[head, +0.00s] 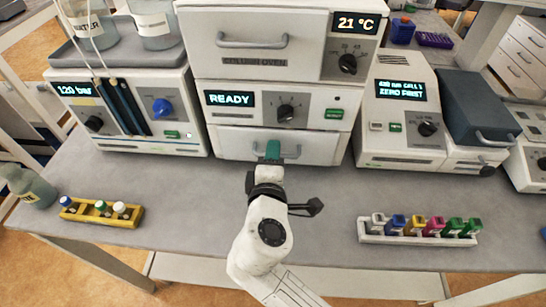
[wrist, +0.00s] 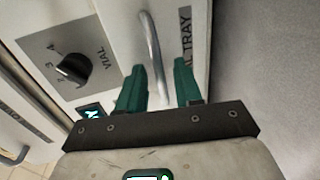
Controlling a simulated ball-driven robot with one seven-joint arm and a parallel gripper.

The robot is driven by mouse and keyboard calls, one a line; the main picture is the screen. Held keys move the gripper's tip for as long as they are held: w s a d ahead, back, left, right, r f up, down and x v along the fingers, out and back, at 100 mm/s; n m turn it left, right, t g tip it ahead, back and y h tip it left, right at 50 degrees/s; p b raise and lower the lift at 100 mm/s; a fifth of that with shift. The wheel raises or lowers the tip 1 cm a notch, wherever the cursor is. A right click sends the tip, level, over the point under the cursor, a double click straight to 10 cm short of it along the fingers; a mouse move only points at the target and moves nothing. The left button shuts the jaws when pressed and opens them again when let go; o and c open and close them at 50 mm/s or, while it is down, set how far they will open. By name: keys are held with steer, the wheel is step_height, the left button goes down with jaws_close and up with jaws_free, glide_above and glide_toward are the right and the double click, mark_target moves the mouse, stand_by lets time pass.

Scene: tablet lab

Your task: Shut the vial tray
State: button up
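The vial tray (head: 232,146) is the white drawer front with a bar handle, low in the middle instrument. Its front shows close up in the wrist view (wrist: 192,62), with the word TRAY beside the handle. Whether it stands out from the housing, and how far, is hard to tell. My gripper (head: 272,150) is at the drawer's handle (head: 292,152). In the wrist view my gripper (wrist: 160,68) has its two teal fingers apart. The handle (wrist: 150,45) runs down into the gap between them. Contact cannot be made out. The tray's inside is hidden.
The READY panel (head: 318,112) with a knob sits above the drawer. A pump unit (head: 180,143) stands left and a photometer (head: 400,145) right. A yellow vial rack (head: 85,212) and a white cuvette rack (head: 400,238) lie on the bench front.

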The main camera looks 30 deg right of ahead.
steer(key=shift+s+a, duration=0.1)
steer(key=b+v, duration=0.1)
steer(key=v, duration=0.9)
steer(key=shift+s+a, duration=0.15)
steer(key=shift+s, duration=0.1)
stand_by(0.3)
